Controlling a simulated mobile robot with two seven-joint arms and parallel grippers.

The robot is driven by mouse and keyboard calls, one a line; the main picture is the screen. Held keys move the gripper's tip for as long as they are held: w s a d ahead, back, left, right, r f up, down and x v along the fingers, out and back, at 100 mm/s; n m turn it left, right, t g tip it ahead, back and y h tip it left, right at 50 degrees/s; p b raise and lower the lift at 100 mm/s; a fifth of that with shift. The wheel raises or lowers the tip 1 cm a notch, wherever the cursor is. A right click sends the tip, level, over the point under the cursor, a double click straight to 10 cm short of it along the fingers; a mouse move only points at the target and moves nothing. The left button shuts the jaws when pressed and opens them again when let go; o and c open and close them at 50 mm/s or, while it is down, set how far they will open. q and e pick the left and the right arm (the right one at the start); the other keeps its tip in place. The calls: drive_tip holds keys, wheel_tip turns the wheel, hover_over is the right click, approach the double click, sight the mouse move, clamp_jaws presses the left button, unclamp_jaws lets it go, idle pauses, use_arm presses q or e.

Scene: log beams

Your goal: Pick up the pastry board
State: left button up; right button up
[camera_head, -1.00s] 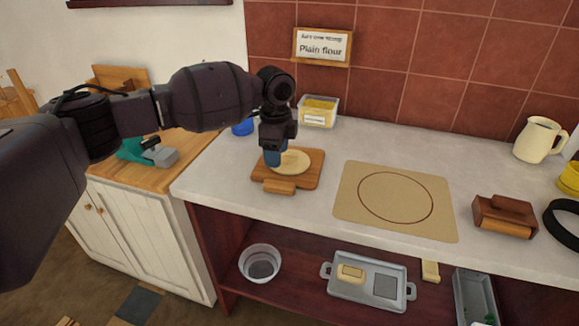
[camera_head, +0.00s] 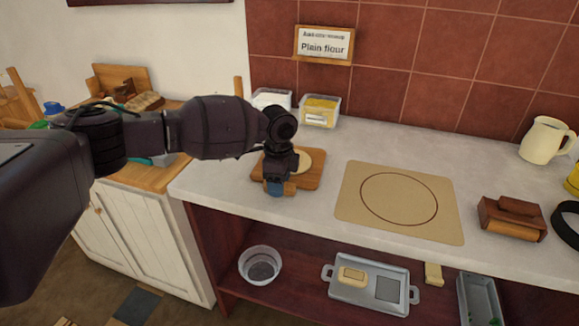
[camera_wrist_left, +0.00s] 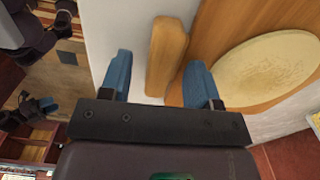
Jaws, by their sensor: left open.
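The pastry board (camera_head: 312,178) is a brown wooden board on the pale counter, with a round of cream dough (camera_head: 303,160) on it. Its lighter wooden handle (camera_wrist_left: 166,58) shows in the left wrist view at the board's near edge. My left gripper (camera_head: 275,188) is over that near edge, pointing down. In the left wrist view its two blue fingers (camera_wrist_left: 158,85) are apart, one on each side of the handle, with visible gaps. My wrist hides part of the board in the head view.
A beige mat with a circle (camera_head: 360,218) lies to the right. Tubs (camera_head: 319,112) stand behind the board. A wooden block-like tool (camera_head: 512,217) and a cream jug (camera_head: 543,139) stand farther right. A bowl (camera_head: 260,265) and tray (camera_head: 400,272) sit on the shelf below.

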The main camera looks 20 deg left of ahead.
use_arm(q)
drive_tip(key=shift+f, duration=0.1)
idle(0.4)
clamp_jaws()
